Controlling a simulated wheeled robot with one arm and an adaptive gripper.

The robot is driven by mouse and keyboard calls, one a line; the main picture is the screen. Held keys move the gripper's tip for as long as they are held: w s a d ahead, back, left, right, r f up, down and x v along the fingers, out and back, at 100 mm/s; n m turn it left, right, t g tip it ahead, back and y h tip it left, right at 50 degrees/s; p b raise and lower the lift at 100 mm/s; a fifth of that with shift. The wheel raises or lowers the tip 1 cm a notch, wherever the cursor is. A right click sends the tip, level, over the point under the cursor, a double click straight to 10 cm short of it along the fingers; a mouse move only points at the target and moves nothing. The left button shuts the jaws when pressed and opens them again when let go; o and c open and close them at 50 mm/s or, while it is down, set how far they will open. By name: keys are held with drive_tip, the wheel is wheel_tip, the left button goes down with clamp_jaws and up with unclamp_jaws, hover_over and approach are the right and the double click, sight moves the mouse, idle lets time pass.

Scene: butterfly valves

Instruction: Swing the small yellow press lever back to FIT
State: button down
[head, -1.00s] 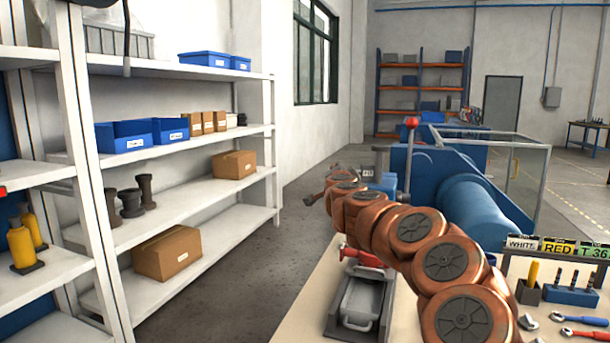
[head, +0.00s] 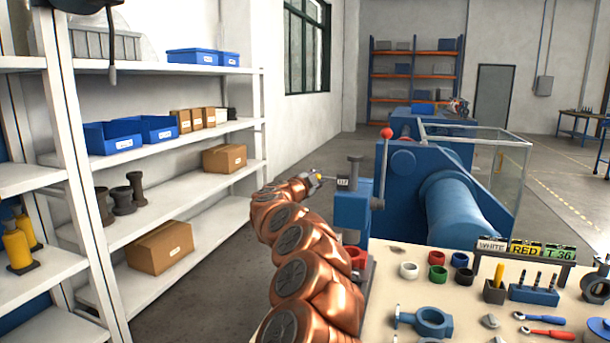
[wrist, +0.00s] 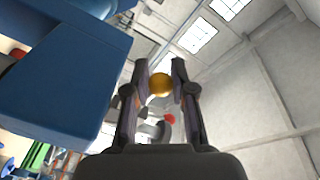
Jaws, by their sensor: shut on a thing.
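The small blue press (head: 351,212) stands beyond the bench's far left corner, with a dark ram on top and a small lettered plate (head: 345,183) on its head. The yellow lever's round knob (wrist: 160,84) sits between my gripper's fingers (wrist: 160,66) in the wrist view, and the fingers are shut on it. In the head view my gripper (head: 314,180) is just left of the press head, with a speck of yellow at its tip. The lever's arm is mostly hidden, and the plate's lettering is too small to read surely.
A blue machine (head: 404,190) with a red-knobbed lever (head: 387,133) stands close right of the press. The bench (head: 390,297) holds coloured rings, a blue valve body (head: 425,320) and tools. White shelves (head: 215,182) line the left, with clear floor between.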

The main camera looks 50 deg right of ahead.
drive_tip(key=shift+s+d+r+g, duration=0.15)
drive_tip(key=shift+r+g, duration=0.05)
drive_tip(key=shift+g, duration=0.1)
drive_tip(key=c, duration=1.2)
unclamp_jaws()
drive_tip(key=shift+f, duration=0.1)
drive_tip(key=shift+s+a, duration=0.25)
drive_tip(key=shift+a, duration=1.75)
drive_tip(key=shift+s+a, duration=0.3)
drive_tip(key=shift+a, duration=1.65)
drive_tip(key=shift+s+a, duration=0.25)
drive_tip(key=shift+a, duration=1.75)
